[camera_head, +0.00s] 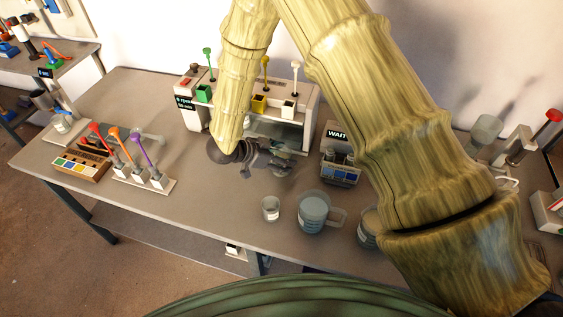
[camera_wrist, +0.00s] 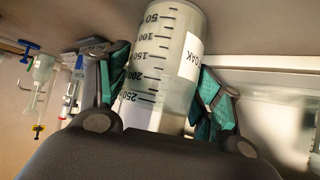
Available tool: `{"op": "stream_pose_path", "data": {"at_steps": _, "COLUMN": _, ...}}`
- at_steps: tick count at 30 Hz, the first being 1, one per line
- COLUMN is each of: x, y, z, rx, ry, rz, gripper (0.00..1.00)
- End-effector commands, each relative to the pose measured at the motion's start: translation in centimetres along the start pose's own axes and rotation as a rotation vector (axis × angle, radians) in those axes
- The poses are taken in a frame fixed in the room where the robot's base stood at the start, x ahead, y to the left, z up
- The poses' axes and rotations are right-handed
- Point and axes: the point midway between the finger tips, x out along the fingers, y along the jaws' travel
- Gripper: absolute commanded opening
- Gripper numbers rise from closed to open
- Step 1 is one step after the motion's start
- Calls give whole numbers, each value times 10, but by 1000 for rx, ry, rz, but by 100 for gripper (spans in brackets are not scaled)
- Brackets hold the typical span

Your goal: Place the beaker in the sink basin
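In the wrist view, a clear beaker (camera_wrist: 165,65) with black graduation marks and a white label reading "OAK" fills the middle. The green finger pads of my gripper (camera_wrist: 165,90) lie against both of its sides, so it looks shut on the beaker. In the head view, my gripper (camera_head: 265,160) is low over the bench, in front of the white dispenser machine. The held beaker cannot be clearly made out there, among the dark fingers. No sink basin can be clearly identified; my arm covers much of the right side.
A small glass (camera_head: 271,208) and a handled jug (camera_head: 314,213) stand on the bench (camera_head: 215,205) near its front edge. A white dispenser machine (camera_head: 311,100), a "WAIT" unit (camera_head: 341,160) and a colored-lever rack (camera_head: 150,183) stand around. Bare bench lies front left of my gripper.

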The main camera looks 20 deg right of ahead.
Motion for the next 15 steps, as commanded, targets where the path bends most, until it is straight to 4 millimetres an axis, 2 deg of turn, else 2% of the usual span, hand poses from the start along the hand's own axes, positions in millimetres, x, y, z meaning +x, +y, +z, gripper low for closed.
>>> {"op": "stream_pose_path", "data": {"at_steps": 1, "x": 0, "y": 0, "z": 0, "rx": 0, "ry": 0, "rz": 0, "gripper": 49}}
{"op": "stream_pose_path", "data": {"at_steps": 3, "x": 0, "y": 0, "z": 0, "rx": 0, "ry": 0, "rz": 0, "gripper": 36}}
{"op": "stream_pose_path", "data": {"at_steps": 6, "x": 0, "y": 0, "z": 0, "rx": 0, "ry": 0, "rz": 0, "gripper": 30}}
{"op": "stream_pose_path", "data": {"at_steps": 15, "x": -2, "y": 0, "z": -2, "rx": 1, "ry": 0, "rz": 0, "gripper": 30}}
